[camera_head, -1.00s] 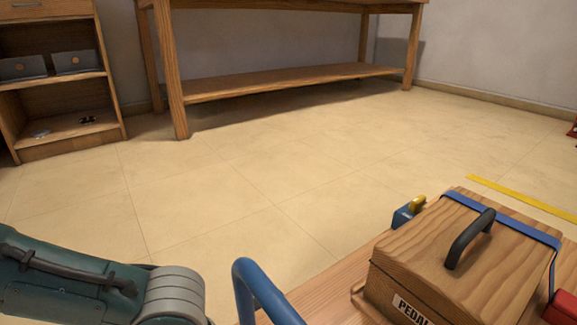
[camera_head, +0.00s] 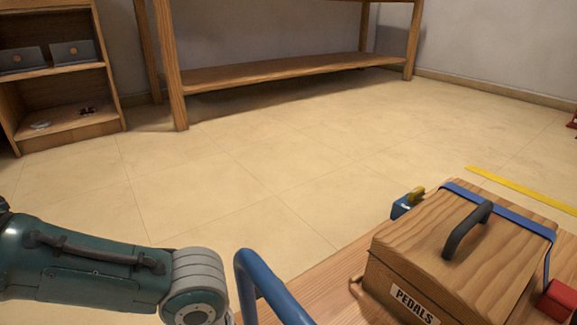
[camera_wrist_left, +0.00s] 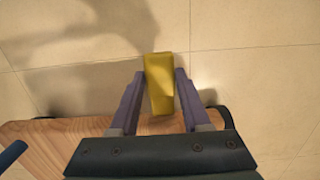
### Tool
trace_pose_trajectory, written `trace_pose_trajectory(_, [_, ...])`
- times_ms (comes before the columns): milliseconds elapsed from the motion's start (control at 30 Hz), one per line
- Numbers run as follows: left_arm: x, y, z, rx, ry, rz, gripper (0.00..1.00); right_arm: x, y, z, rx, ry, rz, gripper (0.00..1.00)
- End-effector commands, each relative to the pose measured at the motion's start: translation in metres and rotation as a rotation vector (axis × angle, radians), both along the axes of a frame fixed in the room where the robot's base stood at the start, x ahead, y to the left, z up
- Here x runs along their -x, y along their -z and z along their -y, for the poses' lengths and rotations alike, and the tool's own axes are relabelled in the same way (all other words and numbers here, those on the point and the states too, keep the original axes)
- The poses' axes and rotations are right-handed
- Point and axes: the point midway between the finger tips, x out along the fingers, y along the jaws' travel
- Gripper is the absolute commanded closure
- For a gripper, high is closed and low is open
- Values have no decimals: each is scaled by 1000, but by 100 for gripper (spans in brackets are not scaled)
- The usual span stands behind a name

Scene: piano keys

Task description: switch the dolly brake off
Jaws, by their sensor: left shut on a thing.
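A wooden dolly (camera_head: 330,285) with a blue handle (camera_head: 262,283) shows at the lower right of the head view. A yellow lever (camera_wrist_left: 160,83) stands at the dolly's edge in the left wrist view. My left gripper (camera_wrist_left: 160,75) is shut on this yellow lever, with one purple finger on each side. In the head view only my left arm shows at the lower left; its gripper is out of that frame. My right gripper is not in view.
A wooden box (camera_head: 425,250) labelled PEDALS, with a black handle and blue strap, rests on the dolly. A red block (camera_head: 558,300) is beside it. A workbench (camera_head: 290,72) and a shelf (camera_head: 70,125) stand at the back. The tiled floor between is clear.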

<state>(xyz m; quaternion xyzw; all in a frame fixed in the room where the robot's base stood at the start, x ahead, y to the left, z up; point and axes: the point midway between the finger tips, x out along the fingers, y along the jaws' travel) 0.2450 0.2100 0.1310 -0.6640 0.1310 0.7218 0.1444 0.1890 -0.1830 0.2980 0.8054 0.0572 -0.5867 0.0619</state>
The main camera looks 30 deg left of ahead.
Motion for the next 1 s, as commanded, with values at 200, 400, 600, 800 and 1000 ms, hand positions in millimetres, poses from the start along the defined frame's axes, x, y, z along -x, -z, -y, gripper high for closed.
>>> trace_pose_trajectory(200, [2, -2, 0, -15, 0, -44, 100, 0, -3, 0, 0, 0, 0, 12])
trace_pose_trajectory(400, [2, -2, 0, -14, 0, -42, 51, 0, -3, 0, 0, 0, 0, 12])
trace_pose_trajectory(600, [2, -2, 0, -14, 0, -41, 28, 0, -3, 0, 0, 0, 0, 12])
trace_pose_trajectory(800, [2, -2, 0, -13, 0, -40, 22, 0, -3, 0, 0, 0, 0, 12])
trace_pose_trajectory(1000, [1, -6, 0, -13, 0, -40, 22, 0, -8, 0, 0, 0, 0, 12])
